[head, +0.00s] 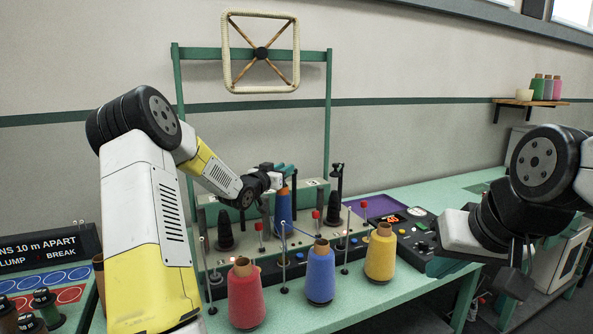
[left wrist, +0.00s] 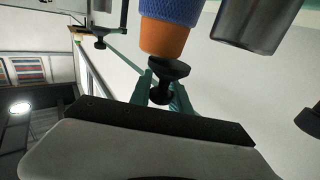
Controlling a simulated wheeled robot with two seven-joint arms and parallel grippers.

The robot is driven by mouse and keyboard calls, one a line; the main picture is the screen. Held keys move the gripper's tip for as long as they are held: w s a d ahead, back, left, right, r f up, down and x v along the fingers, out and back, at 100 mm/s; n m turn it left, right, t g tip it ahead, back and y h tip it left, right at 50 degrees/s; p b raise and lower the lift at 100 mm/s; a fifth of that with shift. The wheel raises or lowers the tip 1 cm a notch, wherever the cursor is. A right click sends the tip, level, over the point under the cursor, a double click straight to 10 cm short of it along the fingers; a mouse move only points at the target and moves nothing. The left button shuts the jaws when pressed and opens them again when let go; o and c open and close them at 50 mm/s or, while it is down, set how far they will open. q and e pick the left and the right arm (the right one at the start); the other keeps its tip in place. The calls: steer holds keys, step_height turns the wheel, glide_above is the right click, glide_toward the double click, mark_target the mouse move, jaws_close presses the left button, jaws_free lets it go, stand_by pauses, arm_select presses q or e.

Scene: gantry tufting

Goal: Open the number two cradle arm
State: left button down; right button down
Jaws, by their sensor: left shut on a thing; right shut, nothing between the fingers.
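The tufting machine's back row has three positions: a dark cone holder (head: 225,232) on the left, a blue yarn cone (head: 283,212) in the middle, and another dark holder (head: 334,205) on the right. My left gripper (head: 284,169) is at the middle position, just above the blue cone. In the left wrist view its teal fingers (left wrist: 161,95) are shut on a black flared knob (left wrist: 168,68), close to the cone's orange end (left wrist: 163,38). I take this to be the number two cradle arm's knob; no number is legible. My right gripper (head: 516,284) is shut and empty at the right.
Red (head: 245,294), blue (head: 320,274) and yellow (head: 380,252) yarn cones stand in front among thin upright rods. A control panel (head: 415,232) and purple tray (head: 372,206) lie to the right. The green bench beyond (head: 455,190) is mostly clear.

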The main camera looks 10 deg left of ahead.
arm_select(q)
steer(key=shift+w+a+r+m+g+h, duration=0.1)
steer(key=shift+w+a+m+g+h, duration=0.15)
steer(key=shift+a+m+g+h, duration=0.5)
steer(key=shift+d+t+h, duration=0.2)
steer(key=shift+t+h, duration=0.05)
steer(key=shift+h, duration=0.1)
steer(key=c, duration=1.3)
jaws_free()
steer(key=shift+o, duration=0.2)
steer(key=v, duration=0.8)
